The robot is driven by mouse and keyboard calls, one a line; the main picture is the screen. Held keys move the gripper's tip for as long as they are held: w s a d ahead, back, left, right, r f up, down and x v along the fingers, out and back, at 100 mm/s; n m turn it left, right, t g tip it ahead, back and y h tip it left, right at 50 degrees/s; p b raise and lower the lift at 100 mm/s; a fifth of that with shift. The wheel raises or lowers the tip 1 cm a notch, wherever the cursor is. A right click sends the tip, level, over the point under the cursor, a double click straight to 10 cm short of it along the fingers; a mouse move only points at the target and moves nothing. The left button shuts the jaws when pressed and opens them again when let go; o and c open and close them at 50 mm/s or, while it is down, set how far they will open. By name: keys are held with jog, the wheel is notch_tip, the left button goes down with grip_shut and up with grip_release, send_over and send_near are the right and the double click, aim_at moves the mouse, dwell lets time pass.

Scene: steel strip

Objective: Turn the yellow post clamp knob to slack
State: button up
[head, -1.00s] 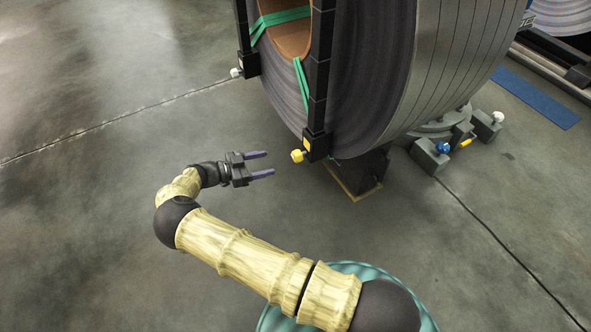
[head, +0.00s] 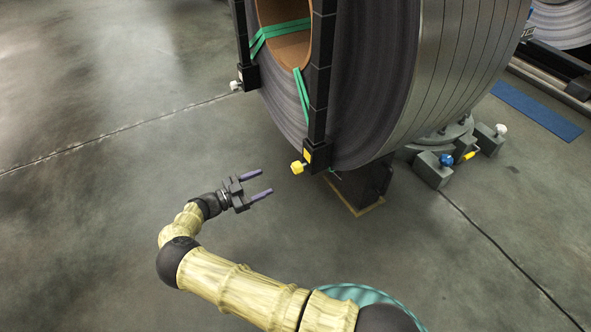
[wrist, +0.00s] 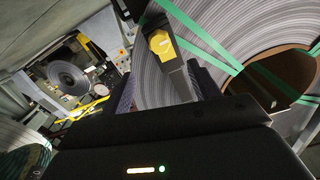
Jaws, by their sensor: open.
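The yellow post clamp knob (head: 297,167) sticks out to the left from the foot of the nearer black post (head: 317,110), beside a yellow patch on the clamp block. In the wrist view the yellow knob (wrist: 159,42) shows ahead, between and beyond the fingers. My gripper (head: 265,182) is open and empty. Its two purple fingers point right and slightly up in the head view, a short gap to the left of and below the knob, not touching it.
A large steel strip coil (head: 380,80) stands behind the posts. A white knob (head: 235,85) is on the farther post. Blue (head: 446,160), yellow (head: 469,155) and white (head: 500,129) knobs sit on low blocks at the right. The floor (head: 100,200) at left is clear.

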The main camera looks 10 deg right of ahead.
aim_at(294, 169)
jog(key=b+x, duration=0.3)
jog(key=x, duration=0.9)
jog(key=shift+w+d+f, duration=0.15)
jog(key=shift+d, duration=0.25)
jog(key=shift+w+d, duration=0.1)
jog(key=shift+d, duration=0.15)
jog(key=c, duration=1)
jog(key=shift+o, duration=0.2)
